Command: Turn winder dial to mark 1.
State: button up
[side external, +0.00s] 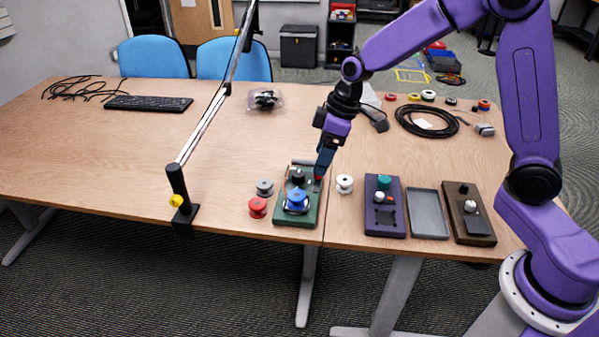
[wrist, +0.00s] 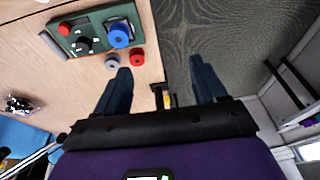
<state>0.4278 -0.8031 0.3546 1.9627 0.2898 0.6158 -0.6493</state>
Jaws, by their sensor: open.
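A green winder box (side external: 311,213) stands near the table's front edge. It carries a blue spool (side external: 296,199), a black dial (side external: 298,176) and a red button (side external: 318,178). In the wrist view the green box (wrist: 97,15) is at upper left, with the black dial (wrist: 84,45) between the red button (wrist: 64,29) and the blue spool (wrist: 119,36). Small white marks lie around the dial, too small to read. My gripper (side external: 321,172) appears over the box's back right corner. In the wrist view my gripper (wrist: 158,65) is open and empty, its fingers apart from the dial.
Grey (side external: 264,187) and red (side external: 258,207) spools stand left of the box, a white spool (side external: 344,184) right. Further right are a purple box (side external: 385,225), a grey tray (side external: 427,213) and a brown box (side external: 472,230). A black clamped post (side external: 177,190) stands at left.

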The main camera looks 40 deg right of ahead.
jog(key=w+d+f+m+t, duration=0.1)
jog(key=w+d+f, duration=0.35)
jog(key=w, duration=0.45)
jog(key=m+t, duration=0.1)
send_near(298, 174)
jog(key=shift+h, duration=0.4)
jog(key=x, duration=0.9)
jog(key=shift+a, duration=0.2)
jog(key=shift+r, duration=0.1)
jog(key=c, duration=1.1)
